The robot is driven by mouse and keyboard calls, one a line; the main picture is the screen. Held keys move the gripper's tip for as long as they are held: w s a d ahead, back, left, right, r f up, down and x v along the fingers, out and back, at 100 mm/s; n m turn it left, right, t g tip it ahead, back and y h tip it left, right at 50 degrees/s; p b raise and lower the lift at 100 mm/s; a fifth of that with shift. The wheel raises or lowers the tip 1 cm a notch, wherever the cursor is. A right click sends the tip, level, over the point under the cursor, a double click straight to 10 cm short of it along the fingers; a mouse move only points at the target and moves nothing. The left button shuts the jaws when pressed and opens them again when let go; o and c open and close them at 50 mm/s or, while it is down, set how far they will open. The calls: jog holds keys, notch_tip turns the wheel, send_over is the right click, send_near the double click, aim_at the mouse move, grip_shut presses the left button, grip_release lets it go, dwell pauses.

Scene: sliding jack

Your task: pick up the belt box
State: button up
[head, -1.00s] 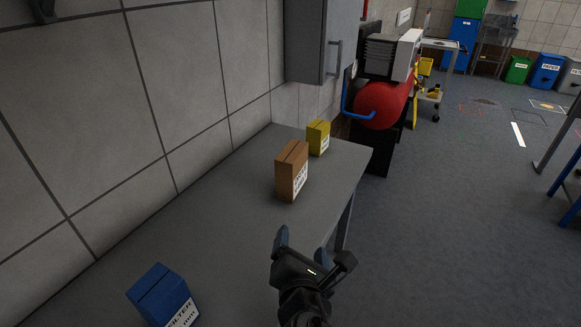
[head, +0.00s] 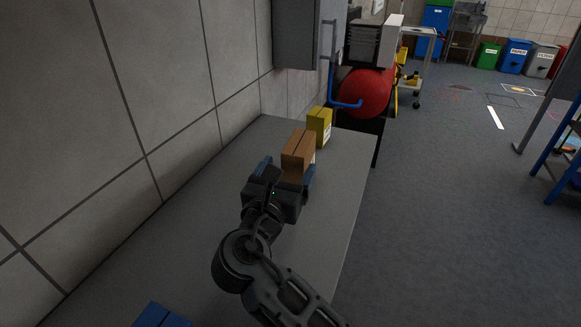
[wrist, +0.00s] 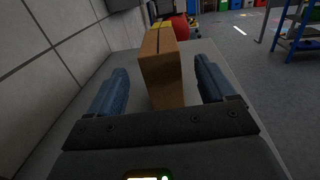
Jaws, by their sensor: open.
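A brown box (head: 298,152) stands upright on the grey table, between my gripper and a yellow box (head: 319,126). Its label is not readable now, so I cannot confirm that it is the belt box. My gripper (head: 287,171) is open, right at the brown box's near side. In the wrist view the brown box (wrist: 163,72) stands between the two blue fingers, with a visible gap on each side. The lower part of the box is hidden by the gripper in the head view. A blue box (head: 160,316) shows partly at the bottom edge.
The grey table (head: 345,200) runs along a tiled wall on the left. A grey cabinet (head: 294,35) hangs above its far end. A red tank (head: 365,92) stands beyond the table. Open floor lies to the right.

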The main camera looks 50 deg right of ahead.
aim_at(297, 151)
jog(key=x, duration=0.7)
jog(key=shift+d+p, duration=0.1)
jog(key=shift+p, duration=0.3)
jog(key=shift+c, duration=0.4)
jog(key=c, duration=1.2)
